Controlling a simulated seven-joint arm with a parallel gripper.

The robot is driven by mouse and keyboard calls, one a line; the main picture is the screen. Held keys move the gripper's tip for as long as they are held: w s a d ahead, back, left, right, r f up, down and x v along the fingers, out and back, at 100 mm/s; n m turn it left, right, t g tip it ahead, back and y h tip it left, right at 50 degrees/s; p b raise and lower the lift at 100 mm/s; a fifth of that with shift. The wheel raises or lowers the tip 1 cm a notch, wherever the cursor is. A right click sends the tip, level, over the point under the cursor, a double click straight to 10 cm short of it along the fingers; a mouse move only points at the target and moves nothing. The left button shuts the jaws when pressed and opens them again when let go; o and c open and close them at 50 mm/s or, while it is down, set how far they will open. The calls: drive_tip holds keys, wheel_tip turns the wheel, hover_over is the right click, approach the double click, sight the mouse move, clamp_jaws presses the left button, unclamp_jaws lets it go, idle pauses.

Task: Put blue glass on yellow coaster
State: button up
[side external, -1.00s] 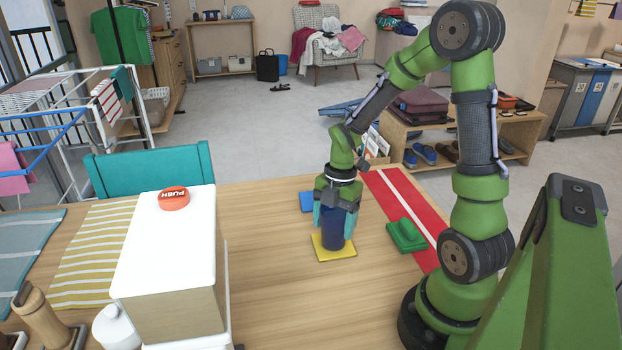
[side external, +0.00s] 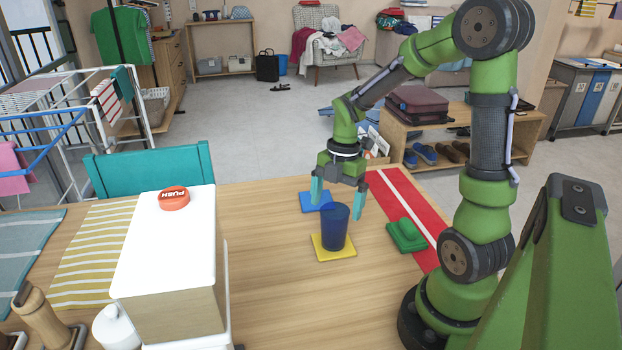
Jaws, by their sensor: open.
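The blue glass (side external: 334,228) stands upright on the yellow coaster (side external: 335,253) on the wooden table. My gripper (side external: 337,207) is open, with its teal fingers spread apart above and behind the glass. The fingers look clear of the glass, one to its upper left and one to its right. The coaster's corners show around the base of the glass.
A blue coaster (side external: 315,201) lies just behind the glass. Bare table lies between box and coaster.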

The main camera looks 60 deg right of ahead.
wheel_tip(320, 180, up, 6)
drive_tip(key=s+a+r+m+t, duration=0.2)
drive_tip(key=a+m, duration=0.4)
drive_tip(key=m, duration=0.5)
drive_tip(key=s+a+r+m+t, duration=0.3)
drive_tip(key=a+r+m+t, duration=0.2)
drive_tip(key=m, duration=0.5)
drive_tip(key=shift+a+r+m, duration=0.4)
drive_tip(key=shift+a+r, duration=0.1)
drive_tip(key=shift+a, duration=0.55)
